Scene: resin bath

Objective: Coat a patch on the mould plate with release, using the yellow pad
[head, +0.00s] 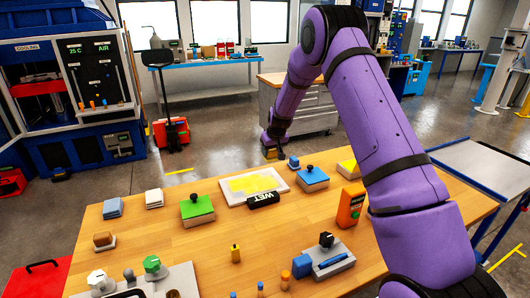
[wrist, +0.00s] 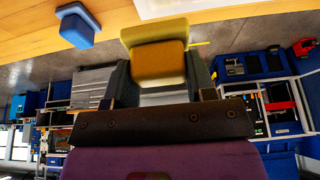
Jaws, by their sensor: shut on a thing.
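My gripper (wrist: 160,85) is shut on the yellow pad (wrist: 155,55), a yellow block with a wider, paler face. In the head view my gripper (head: 270,148) hangs at the far edge of the table, just behind the mould plate, with the pad low at its tip. The mould plate (head: 229,199) is a white slab with an uneven yellow patch on its top. It is apart from the pad in the head view. A white edge, likely the plate (wrist: 165,8), shows at the top of the wrist view. The pad's working face is hidden.
A black WET block (head: 263,199) stands at the plate's front edge. A small blue pad (head: 293,162) and a blue knobbed block (head: 312,178) lie to its right, a green knobbed block (head: 197,211) to its left. An orange box (head: 350,206) stands farther right.

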